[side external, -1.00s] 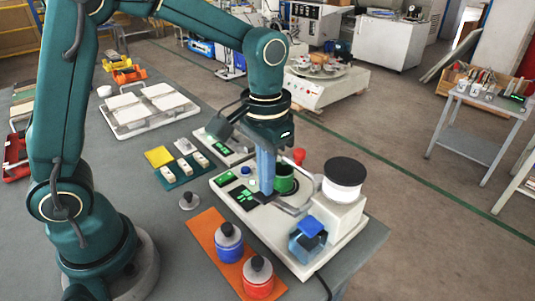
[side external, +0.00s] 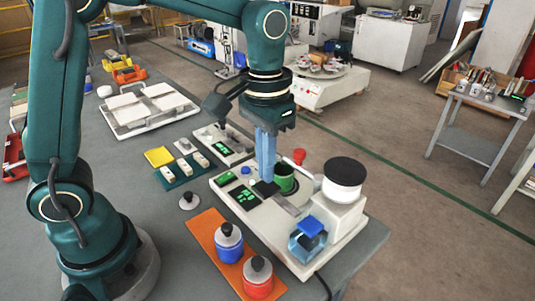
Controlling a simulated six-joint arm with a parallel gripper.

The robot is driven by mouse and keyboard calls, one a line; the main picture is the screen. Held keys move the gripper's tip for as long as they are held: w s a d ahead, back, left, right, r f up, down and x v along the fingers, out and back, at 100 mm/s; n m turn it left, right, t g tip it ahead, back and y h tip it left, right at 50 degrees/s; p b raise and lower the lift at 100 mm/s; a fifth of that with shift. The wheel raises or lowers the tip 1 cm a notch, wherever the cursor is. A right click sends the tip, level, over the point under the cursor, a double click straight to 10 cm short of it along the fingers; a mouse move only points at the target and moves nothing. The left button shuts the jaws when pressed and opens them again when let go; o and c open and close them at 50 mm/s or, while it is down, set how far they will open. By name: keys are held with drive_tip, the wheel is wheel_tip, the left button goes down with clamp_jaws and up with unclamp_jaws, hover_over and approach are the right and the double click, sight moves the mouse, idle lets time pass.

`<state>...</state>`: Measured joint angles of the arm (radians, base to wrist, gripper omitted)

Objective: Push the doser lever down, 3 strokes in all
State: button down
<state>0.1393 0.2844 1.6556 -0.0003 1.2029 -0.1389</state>
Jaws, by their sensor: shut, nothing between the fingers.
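The doser is a white unit on a pale base plate (side external: 262,222), with a black-topped white drum (side external: 344,178) at its right end. A dark flat pad (side external: 266,189), which looks like the end of the doser lever, lies at the foot of my gripper (side external: 266,180). A grey strip (side external: 286,203) runs from near it toward the drum housing. My gripper points straight down with its blue fingers shut and nothing between them. The fingertips are at or just above the pad; I cannot tell whether they touch. A green cup (side external: 286,180) stands just behind the fingers.
A clear blue box with a blue top (side external: 312,226) sits at the front of the plate. A red knob (side external: 299,156) stands behind the cup. An orange tray (side external: 206,228) holds a blue jar (side external: 229,245) and a red jar (side external: 258,280).

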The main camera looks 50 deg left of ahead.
sight(267, 186)
idle(0.5)
drive_tip(key=shift+f, duration=1.7)
drive_tip(key=shift+r, duration=1.7)
drive_tip(key=shift+r, duration=2.55)
